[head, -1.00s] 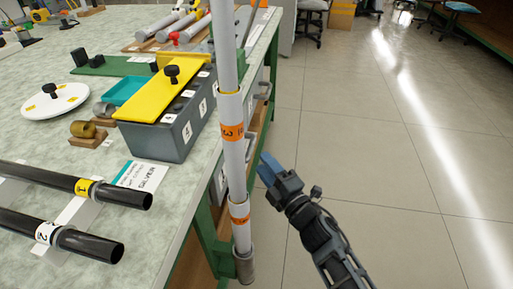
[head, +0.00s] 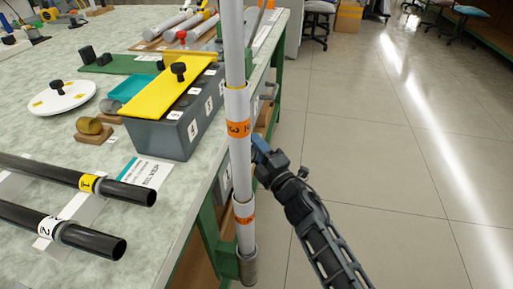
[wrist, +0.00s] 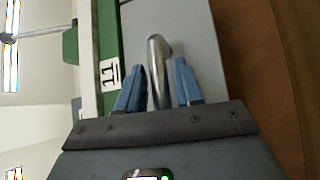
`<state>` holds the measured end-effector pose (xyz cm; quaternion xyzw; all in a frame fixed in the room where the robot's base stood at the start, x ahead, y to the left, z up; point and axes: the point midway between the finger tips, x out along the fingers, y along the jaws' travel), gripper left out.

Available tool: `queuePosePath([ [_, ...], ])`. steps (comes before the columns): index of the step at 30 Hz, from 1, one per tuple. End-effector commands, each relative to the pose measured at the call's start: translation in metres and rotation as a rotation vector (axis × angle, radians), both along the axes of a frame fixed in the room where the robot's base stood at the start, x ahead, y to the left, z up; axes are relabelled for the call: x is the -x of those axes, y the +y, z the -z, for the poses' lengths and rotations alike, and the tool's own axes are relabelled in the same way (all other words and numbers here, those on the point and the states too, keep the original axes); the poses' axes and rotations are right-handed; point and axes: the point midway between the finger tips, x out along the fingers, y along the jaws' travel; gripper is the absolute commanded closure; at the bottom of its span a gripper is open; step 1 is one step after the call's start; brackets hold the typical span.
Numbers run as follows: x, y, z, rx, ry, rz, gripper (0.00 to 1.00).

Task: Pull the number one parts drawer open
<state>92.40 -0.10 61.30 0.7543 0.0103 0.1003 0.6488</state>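My gripper (wrist: 158,88) is open. Its two blue fingers stand either side of a curved metal handle (wrist: 157,62), with a visible gap on each side. The handle is on a grey drawer front (wrist: 203,45). A white label with dark marks (wrist: 109,75), seemingly ones, is on the green frame beside it. In the head view my gripper (head: 260,150) is at the bench's right side, just right of the white post. The post hides much of the drawer fronts there, and I cannot make out this handle.
The white upright post (head: 238,120) with orange bands stands close left of my gripper. The bench top (head: 150,225) carries black rods (head: 65,235), a grey bin box (head: 165,140) with a yellow lid, and several other parts. The floor (head: 400,170) to the right is clear.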

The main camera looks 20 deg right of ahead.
Motion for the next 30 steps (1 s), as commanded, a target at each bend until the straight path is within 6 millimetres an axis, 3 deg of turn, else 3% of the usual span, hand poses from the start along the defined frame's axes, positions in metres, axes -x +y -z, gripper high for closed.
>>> queuePosePath([
  [11,0.000,0.000,0.000,0.000,0.000,0.000,1.00],
  [23,0.001,-0.001,0.000,0.000,0.001,0.001,1.00],
  [30,0.012,-0.016,-0.002,0.000,0.005,0.003,1.00],
])
